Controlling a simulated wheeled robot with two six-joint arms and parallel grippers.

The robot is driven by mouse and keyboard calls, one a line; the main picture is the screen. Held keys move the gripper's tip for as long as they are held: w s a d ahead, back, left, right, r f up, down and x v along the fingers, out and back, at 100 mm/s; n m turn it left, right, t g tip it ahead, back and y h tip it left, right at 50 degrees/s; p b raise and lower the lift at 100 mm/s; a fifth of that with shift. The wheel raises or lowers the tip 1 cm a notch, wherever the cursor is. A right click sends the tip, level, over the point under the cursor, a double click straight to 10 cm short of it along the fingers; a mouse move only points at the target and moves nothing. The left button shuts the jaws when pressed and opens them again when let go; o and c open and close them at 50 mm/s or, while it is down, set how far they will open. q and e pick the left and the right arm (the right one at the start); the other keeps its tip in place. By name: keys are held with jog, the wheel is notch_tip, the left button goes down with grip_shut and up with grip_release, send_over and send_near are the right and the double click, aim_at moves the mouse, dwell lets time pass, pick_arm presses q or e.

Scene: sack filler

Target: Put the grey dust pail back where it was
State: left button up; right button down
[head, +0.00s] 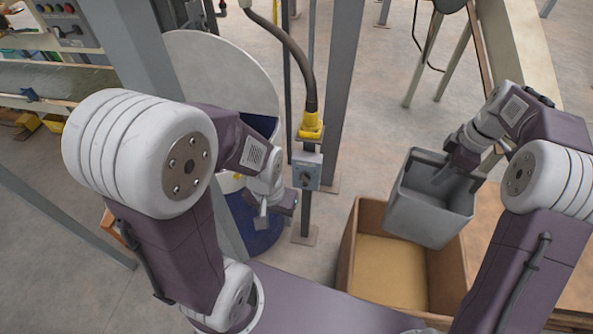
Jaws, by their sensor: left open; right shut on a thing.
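The grey dust pail (428,215) is an open-topped, square-sided bucket in the right half of the head view. It hangs slightly tilted above the right side of an open brown box. My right gripper (457,172) is shut on the pail at its rim on the right side; the fingertips are partly hidden. The inside of the pail that shows looks empty. My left gripper (272,212) is open and empty, in front of the blue drum and left of the small grey switch box.
The brown box (349,262) has a tan bottom and stands beside a wooden surface (487,215). A post with a grey switch box (306,172) and yellow plug (311,125) stands centrally. A blue drum (262,240) and steel uprights (341,80) stand nearby. Floor is clear behind the pail.

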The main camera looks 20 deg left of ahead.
jog(key=s+m+t+h, duration=0.1)
jog(key=s+m, duration=0.7)
jog(key=m, duration=0.5)
jog(key=shift+s, duration=0.2)
